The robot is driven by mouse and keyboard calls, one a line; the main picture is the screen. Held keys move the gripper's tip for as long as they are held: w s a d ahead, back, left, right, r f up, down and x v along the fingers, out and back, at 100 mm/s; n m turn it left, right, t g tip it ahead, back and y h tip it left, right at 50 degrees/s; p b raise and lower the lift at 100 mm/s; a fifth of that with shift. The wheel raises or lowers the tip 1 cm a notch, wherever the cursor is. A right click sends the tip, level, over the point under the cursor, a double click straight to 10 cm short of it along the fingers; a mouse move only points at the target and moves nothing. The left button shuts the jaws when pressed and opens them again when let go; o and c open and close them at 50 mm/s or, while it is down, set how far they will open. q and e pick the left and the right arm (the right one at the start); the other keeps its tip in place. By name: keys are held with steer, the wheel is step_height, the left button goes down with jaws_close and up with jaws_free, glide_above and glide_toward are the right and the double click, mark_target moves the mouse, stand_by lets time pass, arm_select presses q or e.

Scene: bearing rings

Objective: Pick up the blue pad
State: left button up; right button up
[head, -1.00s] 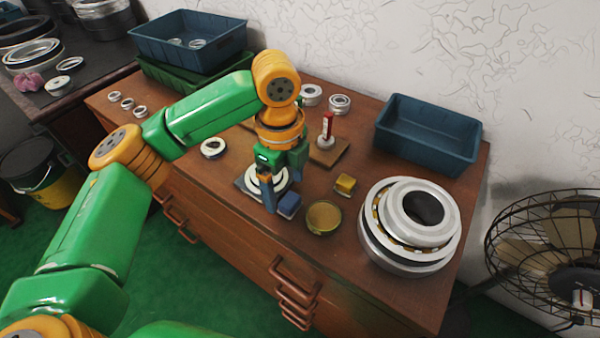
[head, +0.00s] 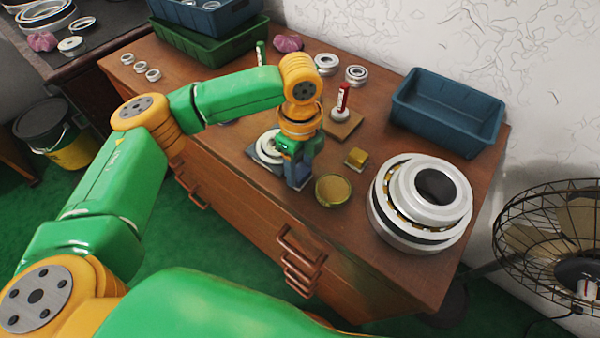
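The blue pad (head: 299,184) is a small block on the wooden cabinet top, left of the shallow brass-coloured bowl. It is mostly hidden by my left gripper (head: 299,176), which points down with its fingers right at the pad. The fingers overlap each other and the pad in this view, so I cannot tell whether they are closed on it. My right gripper is not in view.
A ring on a dark plate (head: 267,148) lies just left of the gripper. The bowl (head: 333,190), a yellow block (head: 356,157) and a large bearing (head: 422,200) are to the right. A blue bin (head: 447,112) stands behind. A red-handled tool (head: 342,101) stands on a brown board.

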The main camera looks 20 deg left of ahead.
mark_target(299, 170)
arm_select(q)
jaws_close()
steer(key=shift+w+r, duration=0.1)
steer(key=shift+r, duration=0.2)
step_height(299, 170, up, 3)
steer(key=shift+a+f, duration=0.1)
steer(key=s+a+r, duration=0.7)
steer(key=s+r, duration=0.2)
steer(key=s, duration=0.2)
steer(key=shift+s+a+r+p, duration=0.3)
steer(key=shift+a+p, duration=0.1)
steer(key=shift+p, duration=0.05)
